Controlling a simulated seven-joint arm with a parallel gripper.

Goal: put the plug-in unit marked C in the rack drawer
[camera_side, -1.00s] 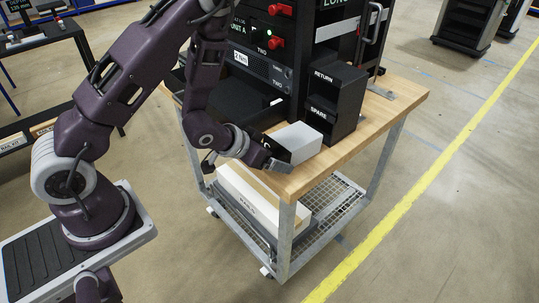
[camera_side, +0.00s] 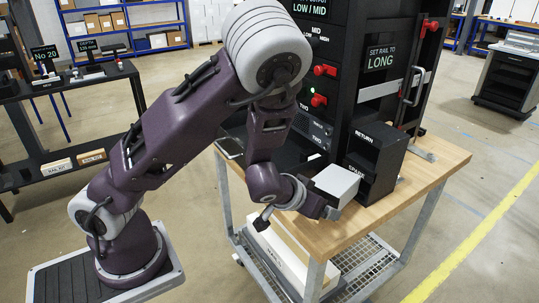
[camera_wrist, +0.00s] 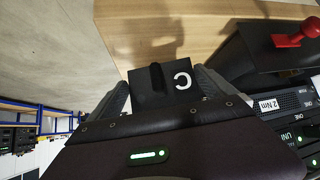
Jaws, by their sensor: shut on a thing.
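The plug-in unit marked C is a box with a pale grey body (camera_side: 338,183) in the side view. In the wrist view its dark front face (camera_wrist: 165,82) shows a white C and a black handle bar. My gripper (camera_wrist: 163,92) has one finger on each side of this face and is shut on the unit. In the side view my gripper (camera_side: 318,202) is at the unit's left end, over the front of the bench top. I cannot tell whether the unit touches the wood. The rack (camera_side: 338,78) stands behind; its drawer is not clearly visible behind my arm.
A black holder marked RETURN and SPARE (camera_side: 378,160) stands close right of the unit. The wooden bench top (camera_side: 425,176) is clear at its right front. Red handles (camera_side: 319,100) stick out from the rack. A pale box (camera_side: 275,245) lies on the lower shelf.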

